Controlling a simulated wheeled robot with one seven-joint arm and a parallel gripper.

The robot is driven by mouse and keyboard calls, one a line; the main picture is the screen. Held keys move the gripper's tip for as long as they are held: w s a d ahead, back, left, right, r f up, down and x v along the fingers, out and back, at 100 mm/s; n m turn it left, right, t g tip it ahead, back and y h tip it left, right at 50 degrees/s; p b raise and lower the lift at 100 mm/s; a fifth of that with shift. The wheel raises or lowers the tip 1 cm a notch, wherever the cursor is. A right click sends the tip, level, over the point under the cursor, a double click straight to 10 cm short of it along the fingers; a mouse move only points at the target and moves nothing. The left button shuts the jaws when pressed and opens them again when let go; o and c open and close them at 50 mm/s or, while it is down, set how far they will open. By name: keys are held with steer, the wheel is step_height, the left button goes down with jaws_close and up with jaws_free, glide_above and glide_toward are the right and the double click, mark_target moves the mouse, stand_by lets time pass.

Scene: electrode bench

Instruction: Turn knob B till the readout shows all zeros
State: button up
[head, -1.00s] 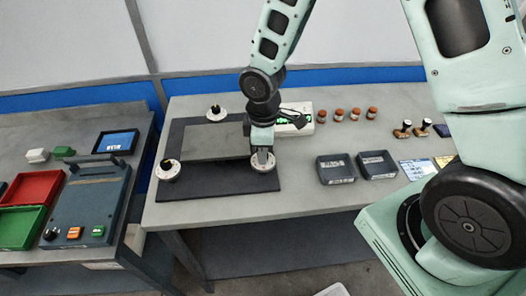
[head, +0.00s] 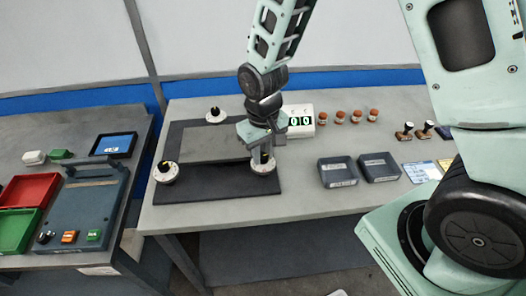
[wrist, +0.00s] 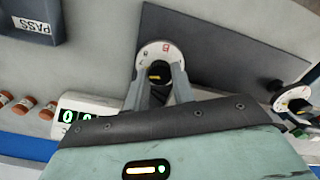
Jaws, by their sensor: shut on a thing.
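Knob B (wrist: 160,52), a white round dial with a red letter, sits at the mat's right front corner; it also shows in the head view (head: 264,168). My gripper (wrist: 158,86) points down at it, fingers on both sides of its dark, yellow-marked grip (wrist: 158,73), and is shut on it. In the head view my gripper (head: 262,154) hides part of the dial. The white readout box (head: 306,113) stands behind with green digits; two zeros show. It also shows in the wrist view (wrist: 72,102), where my gripper hides its lower part.
Two similar knobs stand at the mat's back (head: 215,115) and left front (head: 167,173). Two dark trays (head: 337,171) (head: 377,167) lie right of the mat. Several red-capped jars (head: 340,117) stand behind them.

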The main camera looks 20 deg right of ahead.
mark_target(263, 155)
steer(key=shift+m, duration=1.1)
steer(key=o, duration=1)
steer(key=shift+r, duration=0.15)
step_height(263, 155, up, 17)
steer(key=b, duration=0.1)
steer(key=shift+r, duration=0.1)
steer(key=s+a+f+n, duration=0.1)
steer(key=s+a+n, duration=0.2)
steer(key=s, duration=0.7)
steer(key=s+a+f+n, duration=0.2)
steer(key=s+n, duration=0.3)
steer(key=s, duration=0.4)
steer(key=shift+s+a+f+y, duration=0.2)
steer(key=shift+s+a+y, duration=0.15)
steer(key=shift+a, duration=0.3)
